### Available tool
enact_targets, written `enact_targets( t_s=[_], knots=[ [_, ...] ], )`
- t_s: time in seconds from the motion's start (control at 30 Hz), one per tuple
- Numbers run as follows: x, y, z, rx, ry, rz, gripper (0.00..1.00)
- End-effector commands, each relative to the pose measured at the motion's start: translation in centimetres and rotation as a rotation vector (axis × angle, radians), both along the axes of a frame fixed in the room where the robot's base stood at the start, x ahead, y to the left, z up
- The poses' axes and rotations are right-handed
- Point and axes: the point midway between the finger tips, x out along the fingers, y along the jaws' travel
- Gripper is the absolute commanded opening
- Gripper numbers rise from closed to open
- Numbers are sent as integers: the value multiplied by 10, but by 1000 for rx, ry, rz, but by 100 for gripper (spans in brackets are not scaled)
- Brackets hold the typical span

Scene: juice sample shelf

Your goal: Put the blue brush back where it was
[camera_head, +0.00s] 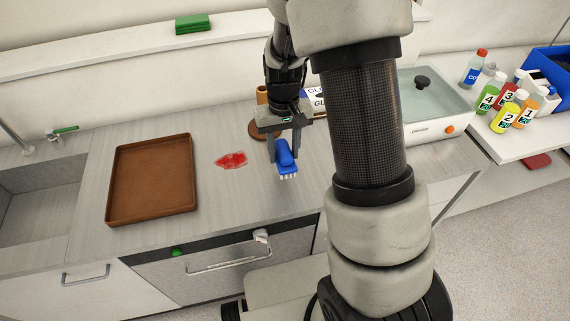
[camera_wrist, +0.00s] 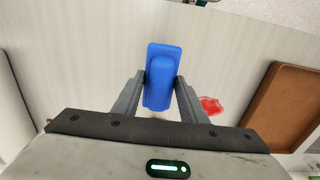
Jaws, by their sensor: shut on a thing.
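A blue brush (camera_head: 286,156) with white bristles hangs in my gripper (camera_head: 285,150), bristles down, over the counter. In the wrist view the blue brush (camera_wrist: 162,75) sits between the two fingers of my gripper (camera_wrist: 162,85), which are shut on it. I cannot tell how far it is above the counter. A red spill (camera_head: 231,160) lies on the counter to the left of the brush. It also shows in the wrist view (camera_wrist: 210,105), partly hidden by a finger.
A brown tray (camera_head: 114,190) lies left of the spill, beside the sink (camera_head: 30,205). A brown round object (camera_head: 262,132), partly hidden, stands behind my gripper. A white bath (camera_head: 440,105) and several numbered bottles (camera_head: 507,117) stand at right. A green sponge (camera_head: 193,23) sits on the ledge.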

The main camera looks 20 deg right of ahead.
Motion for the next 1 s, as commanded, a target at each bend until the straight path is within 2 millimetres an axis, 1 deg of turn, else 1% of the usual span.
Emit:
enact_targets(
  t_s=[0.03, 0.27, 0.43, 0.5, 0.7, 0.83, 0.87, 0.93, 1.0],
  knots=[
    [-1, 0, -7, 0, 2, 0, 18],
    [-1, 0, -26, 0, 2, 1, 18],
    [0, 0, -50, 0, 1, 1, 18],
    [0, 0, -53, 0, 0, 2, 18],
    [0, 0, -53, 0, -1, 1, 18],
    [0, 0, -58, 0, -1, 1, 18],
    [0, 0, -56, 0, -1, 1, 44],
    [0, 0, -56, 0, -1, 1, 55],
    [0, 0, -56, 0, -1, 1, 57]
  ],
)
